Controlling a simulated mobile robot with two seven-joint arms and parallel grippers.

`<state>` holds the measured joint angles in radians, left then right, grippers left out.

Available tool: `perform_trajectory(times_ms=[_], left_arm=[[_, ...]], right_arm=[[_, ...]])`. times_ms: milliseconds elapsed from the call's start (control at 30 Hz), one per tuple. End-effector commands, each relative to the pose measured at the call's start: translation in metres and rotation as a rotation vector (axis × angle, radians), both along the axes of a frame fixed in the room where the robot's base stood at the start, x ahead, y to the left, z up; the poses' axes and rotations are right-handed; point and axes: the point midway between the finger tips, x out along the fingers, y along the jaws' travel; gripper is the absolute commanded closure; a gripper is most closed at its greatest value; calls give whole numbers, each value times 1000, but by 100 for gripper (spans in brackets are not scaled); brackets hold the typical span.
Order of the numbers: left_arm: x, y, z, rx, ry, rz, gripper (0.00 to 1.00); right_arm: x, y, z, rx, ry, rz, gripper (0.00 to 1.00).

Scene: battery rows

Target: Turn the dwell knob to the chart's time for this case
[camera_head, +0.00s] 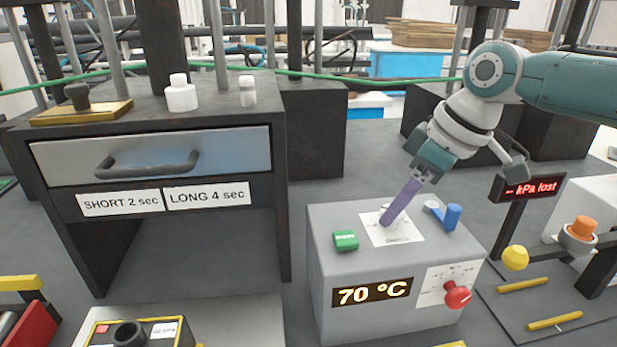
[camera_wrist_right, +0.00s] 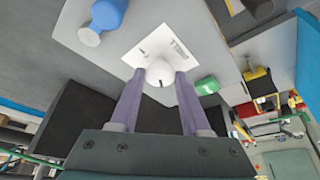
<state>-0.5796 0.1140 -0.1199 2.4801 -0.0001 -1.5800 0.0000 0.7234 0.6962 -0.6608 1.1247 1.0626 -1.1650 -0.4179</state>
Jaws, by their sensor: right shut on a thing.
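My right gripper (camera_head: 385,222) reaches down onto the top of a grey box (camera_head: 330,270). It is shut on a white round knob (camera_wrist_right: 160,74), which sits on a white dial card (camera_head: 405,233). The purple fingers hold the knob from both sides in the right wrist view, and a small dark mark shows on it. The card's print is too small to read. The chart labels (camera_head: 120,202) read "SHORT 2 sec" and "LONG 4 sec" below a drawer (camera_head: 230,150). A display (camera_head: 372,293) on the box reads 70 °C. My left gripper is not in view.
A green button (camera_head: 345,240) and a blue lever (camera_head: 452,215) flank the dial card. A red knob (camera_head: 457,294) with its own scale is on the box's front. A sign (camera_head: 530,188) reading "kPa lost" stands at the right.

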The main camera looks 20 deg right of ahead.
Motion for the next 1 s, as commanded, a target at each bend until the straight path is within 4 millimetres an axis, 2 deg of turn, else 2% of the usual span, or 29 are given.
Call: perform_trajectory(times_ms=[567, 600, 833, 1000], left_arm=[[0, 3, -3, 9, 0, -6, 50], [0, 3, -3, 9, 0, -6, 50], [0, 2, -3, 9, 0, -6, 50], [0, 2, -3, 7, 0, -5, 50]], right_arm=[[0, -1, -1, -3, 2, 35, 100], [0, -1, -1, -3, 2, 35, 50], [0, 0, 0, -2, 1, 34, 24], [0, 0, 0, -2, 1, 34, 24]])
